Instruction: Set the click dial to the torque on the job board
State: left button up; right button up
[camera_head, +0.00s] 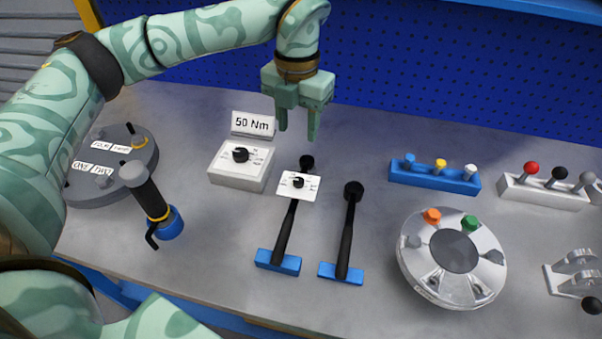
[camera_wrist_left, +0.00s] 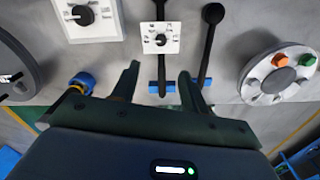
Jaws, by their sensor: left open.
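The job board (camera_head: 253,123) is a small white sign that reads "50 Nm" at the back. In front of it a white box (camera_head: 238,174) carries a black dial (camera_head: 241,155). A second small black dial (camera_head: 298,182) sits on a white plate (camera_head: 286,188) over the left black-handled wrench (camera_head: 288,228). That dial also shows in the wrist view (camera_wrist_left: 161,40). The scale marks are too small to read. My left gripper (camera_head: 298,129) is open and empty, pointing down above and behind the wrench dial, apart from it. My right gripper is not in view.
A second wrench (camera_head: 348,235) lies to the right. A round grey stand (camera_head: 148,150) and a grey-topped tool (camera_head: 151,205) are at left. A silver flanged shell (camera_head: 410,264) and peg racks (camera_head: 435,177) (camera_head: 545,192) are at right. Blue pegboard (camera_head: 440,70) closes the back.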

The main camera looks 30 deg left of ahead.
aim_at(298, 180)
pick_arm(q)
notch_tip(298, 180, down, 14)
jog(key=b, duration=0.4)
jog(key=shift+f, duration=0.25)
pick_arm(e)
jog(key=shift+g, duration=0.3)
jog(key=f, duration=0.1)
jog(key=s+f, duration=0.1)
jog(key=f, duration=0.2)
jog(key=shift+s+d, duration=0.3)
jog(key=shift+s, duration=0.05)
pick_arm(q)
grip_shut()
